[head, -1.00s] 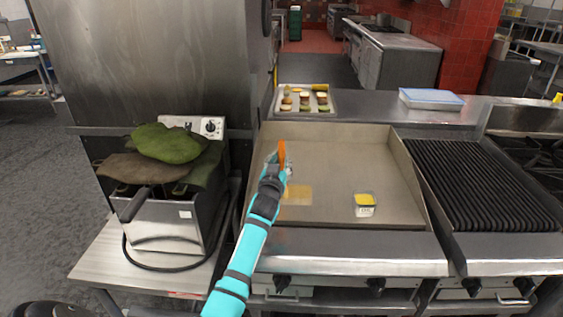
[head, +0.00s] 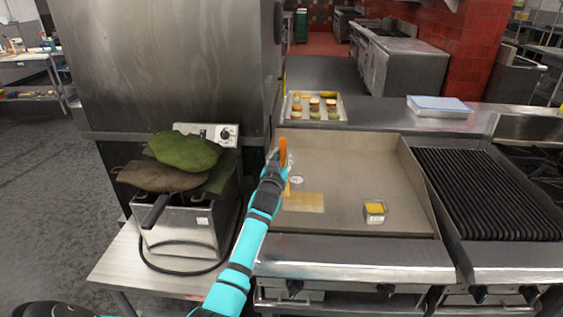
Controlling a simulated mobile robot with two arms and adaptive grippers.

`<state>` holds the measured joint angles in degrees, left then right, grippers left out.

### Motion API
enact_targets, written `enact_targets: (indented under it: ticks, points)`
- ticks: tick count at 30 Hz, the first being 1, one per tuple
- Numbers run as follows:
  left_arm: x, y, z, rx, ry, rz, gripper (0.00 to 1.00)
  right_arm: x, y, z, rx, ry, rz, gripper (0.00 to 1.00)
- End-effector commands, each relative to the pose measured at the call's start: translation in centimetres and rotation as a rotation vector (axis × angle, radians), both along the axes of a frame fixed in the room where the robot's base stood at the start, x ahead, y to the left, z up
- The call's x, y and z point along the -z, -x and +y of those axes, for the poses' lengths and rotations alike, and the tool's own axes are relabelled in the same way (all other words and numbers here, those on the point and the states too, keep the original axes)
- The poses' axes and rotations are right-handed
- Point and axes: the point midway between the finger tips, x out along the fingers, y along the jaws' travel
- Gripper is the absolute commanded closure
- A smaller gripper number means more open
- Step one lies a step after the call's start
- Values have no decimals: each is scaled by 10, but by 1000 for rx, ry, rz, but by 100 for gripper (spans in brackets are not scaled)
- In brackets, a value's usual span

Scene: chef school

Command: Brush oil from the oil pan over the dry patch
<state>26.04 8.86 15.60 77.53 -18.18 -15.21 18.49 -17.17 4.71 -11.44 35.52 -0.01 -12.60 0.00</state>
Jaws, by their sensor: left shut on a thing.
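My left gripper (head: 277,164) is shut on an upright orange thing (head: 283,151), likely the brush handle. It is over the left part of the griddle (head: 348,160); its height above the surface is hard to tell. The brush's lower end is not clearly visible. The dry patch (head: 304,202) is a pale tan rectangle on the griddle, just right of and below the gripper in the picture. The oil pan (head: 375,216), a small metal container with yellow oil, stands on the griddle to the right, apart from the gripper. My right gripper is not in view.
A small round pale thing (head: 297,180) shows beside the gripper. A tray of food (head: 337,117) and a blue-white box (head: 439,109) lie behind the griddle. A ridged grill (head: 485,190) is on the right. A fryer (head: 180,225) draped with green cloths (head: 186,151) stands left.

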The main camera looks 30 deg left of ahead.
Motion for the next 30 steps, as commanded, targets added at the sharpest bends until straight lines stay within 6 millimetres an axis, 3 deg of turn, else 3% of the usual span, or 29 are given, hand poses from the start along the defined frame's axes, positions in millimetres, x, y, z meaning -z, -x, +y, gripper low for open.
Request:
enact_targets:
  ticks: [8, 30]
  points:
    - [-24, -5, 1, 1, -1, 0, 100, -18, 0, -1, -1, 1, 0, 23]
    - [-24, -5, 2, 1, 0, 0, 100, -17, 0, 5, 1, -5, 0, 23]
